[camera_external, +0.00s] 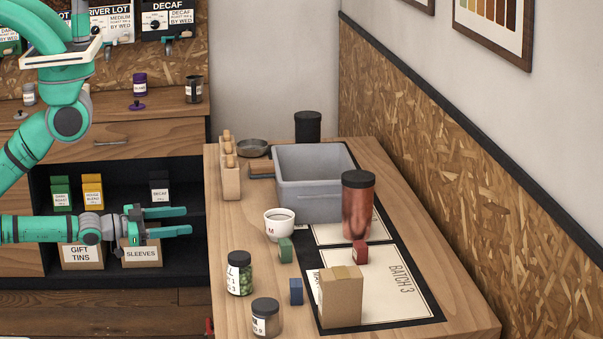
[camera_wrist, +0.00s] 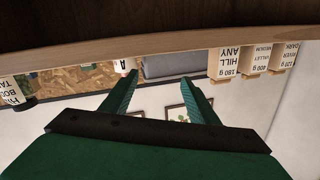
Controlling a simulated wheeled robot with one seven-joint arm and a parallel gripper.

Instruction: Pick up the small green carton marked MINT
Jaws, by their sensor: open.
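A small green carton (camera_external: 286,250) stands on the table (camera_external: 224,215), just in front of the white mug (camera_external: 279,225). No lettering on the carton can be read. My gripper (camera_external: 189,221) is open and empty, off the table's left side, with its fingers pointing right. In the wrist view my gripper (camera_wrist: 162,74) also shows open with nothing between its fingers. The green carton cannot be made out in the wrist view, which looks upside down past a wooden edge.
A red carton (camera_external: 360,252) and a blue carton (camera_external: 296,291) stand near the green one. A jar of green contents (camera_external: 239,273), a dark-lidded jar (camera_external: 265,318), a cardboard box (camera_external: 341,297), a copper canister (camera_external: 357,207) and a grey bin (camera_external: 322,200) surround them.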

